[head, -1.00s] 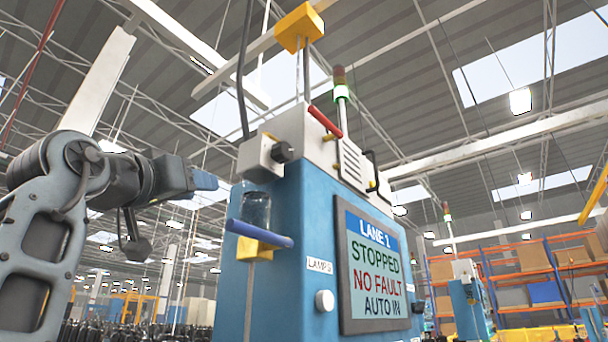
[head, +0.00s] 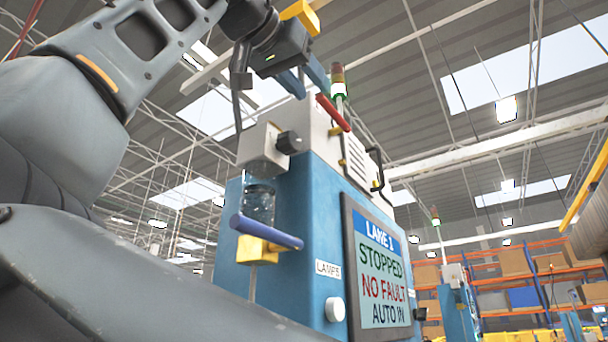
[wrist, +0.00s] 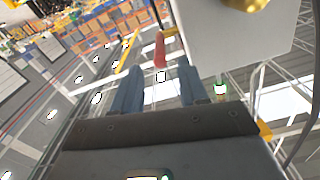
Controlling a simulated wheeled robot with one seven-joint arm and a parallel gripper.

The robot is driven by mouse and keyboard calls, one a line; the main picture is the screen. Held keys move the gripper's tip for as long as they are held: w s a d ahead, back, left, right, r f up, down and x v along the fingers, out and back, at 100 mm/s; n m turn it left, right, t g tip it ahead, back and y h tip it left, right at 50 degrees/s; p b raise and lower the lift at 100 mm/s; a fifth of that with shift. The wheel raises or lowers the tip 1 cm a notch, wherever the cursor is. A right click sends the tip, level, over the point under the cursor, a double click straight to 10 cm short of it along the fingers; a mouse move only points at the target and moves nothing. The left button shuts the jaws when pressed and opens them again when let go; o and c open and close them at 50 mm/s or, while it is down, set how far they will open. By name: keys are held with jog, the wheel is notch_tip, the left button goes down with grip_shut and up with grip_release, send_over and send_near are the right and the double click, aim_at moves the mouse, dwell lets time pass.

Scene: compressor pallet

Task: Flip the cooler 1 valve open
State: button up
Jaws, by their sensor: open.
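A red lever handle (head: 332,113) with a yellow mount sticks out from the upper part of the blue and white machine, tilted in the head view. My gripper (head: 308,88) is open and empty, just above and to the left of this handle. In the wrist view the red handle (wrist: 160,50) shows in the gap between the two blue fingers, near their tips; I see no contact. A second lever, blue-violet on a yellow body (head: 258,246), sits lower on the machine's left side below a clear bowl (head: 259,203). No label naming cooler 1 is readable.
The machine's white upper housing (head: 353,165) stands close to the red handle, with a black grab handle (head: 378,168) to the right. A signal lamp (head: 338,82) rises behind. A screen (head: 380,272) reads LANE 1, STOPPED, NO FAULT, AUTO IN. Orange racks stand far right.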

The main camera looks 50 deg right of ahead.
aim_at(317, 94)
jog(key=d+p, duration=0.1)
jog(key=d, duration=0.5)
jog(key=shift+w+d, duration=0.1)
jog(key=shift+w, duration=0.05)
grip_shut()
dwell(0.5)
